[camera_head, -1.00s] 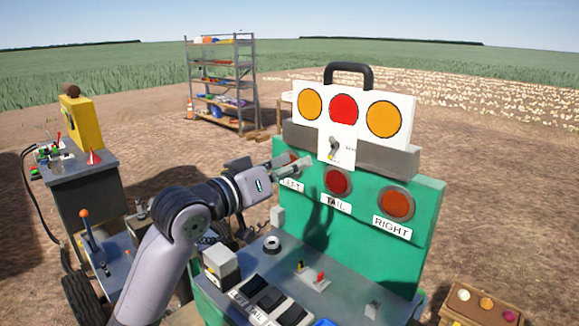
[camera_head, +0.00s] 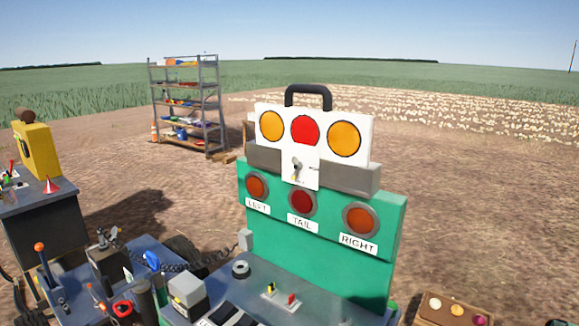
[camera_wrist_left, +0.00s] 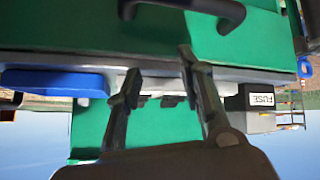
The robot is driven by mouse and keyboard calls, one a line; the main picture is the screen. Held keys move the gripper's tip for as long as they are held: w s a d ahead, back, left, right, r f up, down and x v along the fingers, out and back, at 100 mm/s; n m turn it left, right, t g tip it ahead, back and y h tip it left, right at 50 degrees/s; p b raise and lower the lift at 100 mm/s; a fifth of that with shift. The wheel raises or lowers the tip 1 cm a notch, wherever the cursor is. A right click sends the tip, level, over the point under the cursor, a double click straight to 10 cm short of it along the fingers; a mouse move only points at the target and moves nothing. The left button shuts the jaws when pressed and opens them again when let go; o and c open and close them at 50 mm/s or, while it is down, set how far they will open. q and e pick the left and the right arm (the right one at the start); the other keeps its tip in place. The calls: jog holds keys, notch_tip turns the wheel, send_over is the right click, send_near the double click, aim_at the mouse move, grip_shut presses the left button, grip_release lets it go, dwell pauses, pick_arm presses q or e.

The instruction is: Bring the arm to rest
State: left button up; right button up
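My left gripper (camera_wrist_left: 160,72) shows in the left wrist view with its two dark fingers spread apart and nothing between them. That view is upside down, with sky at the bottom. The green test stand (camera_head: 330,245) fills much of it behind the fingers; I cannot tell how far away it is. No arm or gripper shows in the head view. My right gripper is in neither view.
The stand carries a white light board (camera_head: 375,130) with a black handle. A box labelled FUSE (camera_wrist_left: 255,100) lies right of the fingers. A yellow device (camera_head: 37,150) stands left, a shelf rack (camera_head: 214,104) behind, a wooden box (camera_head: 430,312) lower right.

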pick_arm(q)
jog(key=s+a+f+g+y, duration=0.25)
jog(key=s+f, duration=0.25)
jog(key=s, duration=0.4)
jog(key=s+a+f+g+y, duration=0.1)
jog(key=s+a+f+g, duration=0.3)
jog(key=s, duration=0.6)
notch_tip(320, 180, down, 31)
jog(key=b, duration=0.7)
jog(key=s+a+f+b, duration=0.1)
jog(key=s+f+b, duration=0.1)
jog(key=s+f, duration=0.4)
jog(key=s+f+b, duration=0.3)
jog(key=s+f, duration=0.3)
jog(key=f, duration=0.5)
jog(key=s+a+f+g+b, duration=0.1)
jog(key=s+f+b, duration=0.1)
jog(key=s+f, duration=0.4)
notch_tip(320, 180, down, 4)
jog(key=shift+s+a+r+m, duration=0.2)
jog(key=shift+a+m, duration=0.1)
jog(key=shift+a, duration=0.05)
